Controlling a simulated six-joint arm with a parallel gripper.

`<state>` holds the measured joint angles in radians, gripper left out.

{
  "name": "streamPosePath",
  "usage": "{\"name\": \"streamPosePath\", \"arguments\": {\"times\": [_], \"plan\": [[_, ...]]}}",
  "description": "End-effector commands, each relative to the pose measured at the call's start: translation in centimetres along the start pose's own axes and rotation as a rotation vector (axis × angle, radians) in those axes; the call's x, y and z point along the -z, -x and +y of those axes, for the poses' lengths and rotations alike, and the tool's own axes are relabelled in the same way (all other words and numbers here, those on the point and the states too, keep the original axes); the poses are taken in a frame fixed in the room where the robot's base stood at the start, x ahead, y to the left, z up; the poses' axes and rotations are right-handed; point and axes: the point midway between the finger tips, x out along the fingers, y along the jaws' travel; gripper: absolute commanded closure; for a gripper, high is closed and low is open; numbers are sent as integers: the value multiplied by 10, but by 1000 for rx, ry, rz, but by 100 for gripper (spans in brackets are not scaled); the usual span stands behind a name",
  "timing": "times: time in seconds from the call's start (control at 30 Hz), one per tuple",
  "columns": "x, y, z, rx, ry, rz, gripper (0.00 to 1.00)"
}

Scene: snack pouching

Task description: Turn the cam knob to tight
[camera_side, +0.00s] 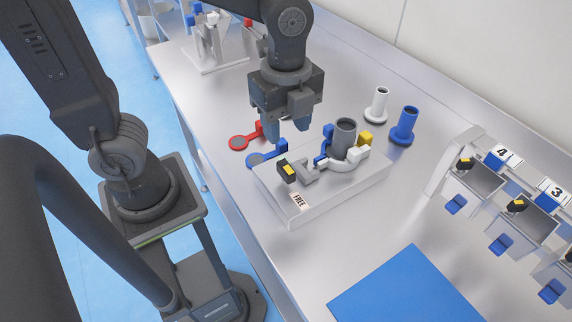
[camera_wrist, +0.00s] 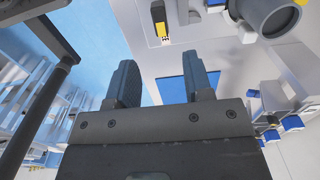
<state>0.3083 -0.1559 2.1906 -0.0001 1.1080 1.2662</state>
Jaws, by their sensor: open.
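The cam knob (camera_side: 287,171) is black with a yellow mark and sits on the front left part of a pale grey block fixture (camera_side: 340,195). A label reading FREE (camera_side: 299,201) is on the block close to it. My gripper (camera_side: 290,128) is open and empty, above and behind the knob, apart from it. In the wrist view the knob (camera_wrist: 159,18) shows at the top, beyond the open fingers of my gripper (camera_wrist: 161,62). No label reading tight can be made out.
A dark grey cylinder (camera_side: 344,138) with blue, white and yellow parts rises from the block beside the knob. Red (camera_side: 238,142) and blue (camera_side: 257,161) handled pieces lie left. White (camera_side: 378,105) and blue (camera_side: 405,126) funnels stand behind. A blue mat (camera_side: 405,290) lies in front.

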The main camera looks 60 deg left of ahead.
Motion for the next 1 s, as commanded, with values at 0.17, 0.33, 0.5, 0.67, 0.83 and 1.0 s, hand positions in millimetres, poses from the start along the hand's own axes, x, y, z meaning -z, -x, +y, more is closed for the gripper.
{"name": "streamPosePath", "arguments": {"times": [0.17, 0.33, 0.5, 0.67, 0.83, 1.0], "plan": [[0, -39, 1, -6, 2, -2, 53], [0, -72, 1, -5, 3, -2, 53], [0, -95, 0, -3, 3, -1, 53], [0, -105, 0, 0, 4, 0, 53], [0, -107, 0, 1, 4, 0, 53], [0, -106, 0, 1, 4, 0, 57]]}}
